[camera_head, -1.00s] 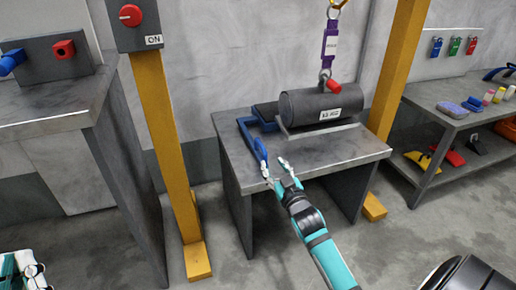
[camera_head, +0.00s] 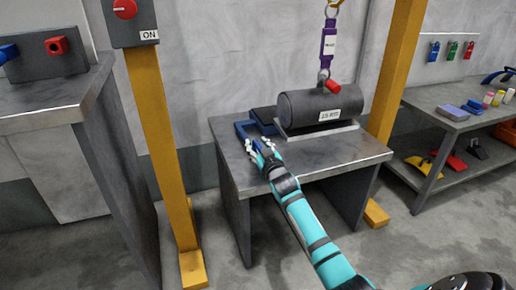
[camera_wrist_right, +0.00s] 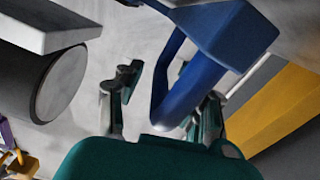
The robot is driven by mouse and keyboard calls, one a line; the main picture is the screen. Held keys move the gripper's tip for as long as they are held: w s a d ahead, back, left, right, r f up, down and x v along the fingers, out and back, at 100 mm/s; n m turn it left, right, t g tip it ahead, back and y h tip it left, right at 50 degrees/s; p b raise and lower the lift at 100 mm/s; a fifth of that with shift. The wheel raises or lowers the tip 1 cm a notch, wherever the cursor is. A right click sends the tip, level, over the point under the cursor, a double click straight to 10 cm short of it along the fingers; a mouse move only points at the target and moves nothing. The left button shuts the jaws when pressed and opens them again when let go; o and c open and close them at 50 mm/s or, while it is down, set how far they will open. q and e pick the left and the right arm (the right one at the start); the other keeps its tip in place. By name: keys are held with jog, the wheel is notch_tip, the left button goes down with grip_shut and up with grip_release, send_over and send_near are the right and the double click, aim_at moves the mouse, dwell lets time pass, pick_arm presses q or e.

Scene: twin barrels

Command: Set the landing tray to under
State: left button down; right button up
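My right gripper (camera_head: 257,147) is at the near end of the handle. In the right wrist view the blue handle (camera_wrist_right: 189,90) passes between the two spread fingers of my right gripper (camera_wrist_right: 165,105), with a gap at the left finger. The right finger is close to the handle, and contact cannot be told. My left gripper is out of view.
A dark barrel (camera_head: 300,108) rests on a cradle (camera_head: 335,130) on the table (camera_head: 330,152), with a purple strap (camera_head: 328,45) above it. Yellow posts (camera_head: 160,130) stand on both sides. A shelf with small items (camera_head: 455,112) is at right.

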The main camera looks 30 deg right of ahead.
grip_shut()
dwell(0.3)
jog(key=shift+s, duration=0.1)
